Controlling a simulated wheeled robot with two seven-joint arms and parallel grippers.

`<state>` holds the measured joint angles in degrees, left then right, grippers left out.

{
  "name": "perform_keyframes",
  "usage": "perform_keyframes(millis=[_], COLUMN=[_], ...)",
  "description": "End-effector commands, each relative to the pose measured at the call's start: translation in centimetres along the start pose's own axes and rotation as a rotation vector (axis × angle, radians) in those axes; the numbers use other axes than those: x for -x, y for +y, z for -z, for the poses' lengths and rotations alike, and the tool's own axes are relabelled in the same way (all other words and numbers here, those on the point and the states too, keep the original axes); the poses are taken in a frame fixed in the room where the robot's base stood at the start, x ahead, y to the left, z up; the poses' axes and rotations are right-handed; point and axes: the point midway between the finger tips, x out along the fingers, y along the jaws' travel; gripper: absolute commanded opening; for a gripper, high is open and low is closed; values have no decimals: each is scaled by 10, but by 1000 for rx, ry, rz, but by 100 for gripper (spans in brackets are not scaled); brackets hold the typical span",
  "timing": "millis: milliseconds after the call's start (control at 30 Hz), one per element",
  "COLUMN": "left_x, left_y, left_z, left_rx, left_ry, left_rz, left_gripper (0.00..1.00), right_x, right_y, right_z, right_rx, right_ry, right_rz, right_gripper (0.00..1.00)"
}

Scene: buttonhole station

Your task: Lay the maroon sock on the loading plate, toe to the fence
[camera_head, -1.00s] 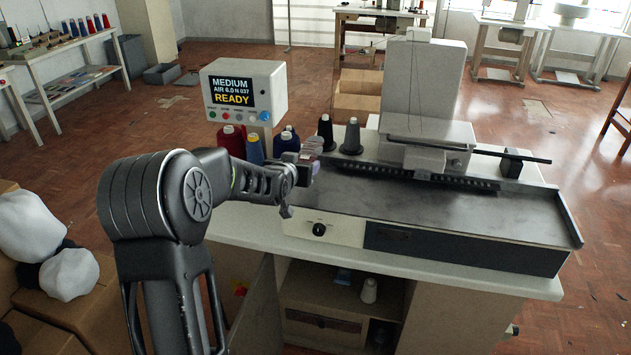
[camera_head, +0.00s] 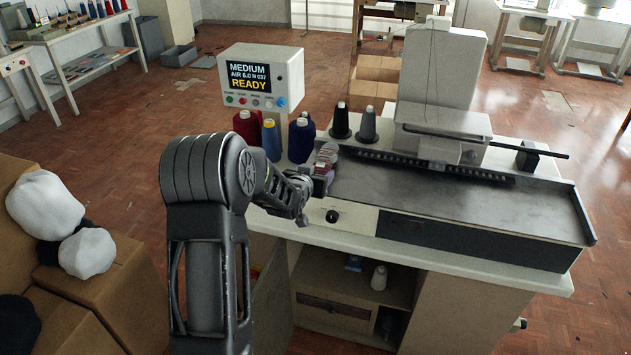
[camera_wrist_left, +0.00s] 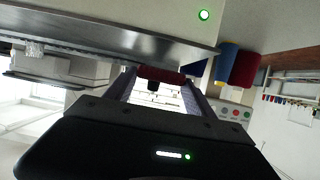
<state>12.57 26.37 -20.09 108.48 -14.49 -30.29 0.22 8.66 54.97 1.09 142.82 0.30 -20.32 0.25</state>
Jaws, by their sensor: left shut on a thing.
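My left gripper (camera_head: 322,174) is at the left end of the machine bed, close to the thread spools. In the left wrist view its two fingers reach forward with a strip of maroon cloth between the tips, the maroon sock (camera_wrist_left: 162,75). Most of the sock is hidden, and I cannot tell its toe. The long grey metal plate (camera_head: 460,205) lies right of the gripper, bare, with a raised rim at its right end. I cannot tell which edge is the fence. My right gripper is not in view.
A control box (camera_head: 262,80) reading MEDIUM and READY stands behind the arm. The machine head (camera_head: 435,75) rises behind the plate. Cartons with white bundles (camera_head: 87,252) stand at left.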

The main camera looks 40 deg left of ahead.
Motion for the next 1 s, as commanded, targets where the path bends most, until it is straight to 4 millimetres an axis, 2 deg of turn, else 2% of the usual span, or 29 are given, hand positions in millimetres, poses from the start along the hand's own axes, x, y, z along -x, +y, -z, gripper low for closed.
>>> perform_keyframes(millis=[100,200,600,633,867,1000], left_x=[-7,-10,-13,-12,-12,-12], left_y=[0,0,0,0,0,0], left_z=[-18,-26,-31,-30,-29,-29], left_rx=[-1,-1,0,0,0,0], left_ry=[-5,-2,1,0,0,0], left_rz=[1,0,0,0,0,0], left_gripper=[25,25,25,64,83,85], right_x=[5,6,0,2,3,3], right_y=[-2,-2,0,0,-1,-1], right_z=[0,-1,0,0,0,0], right_rx=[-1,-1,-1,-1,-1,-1], right_ry=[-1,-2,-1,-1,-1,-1], right_rz=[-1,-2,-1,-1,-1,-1], right_gripper=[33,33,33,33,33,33])
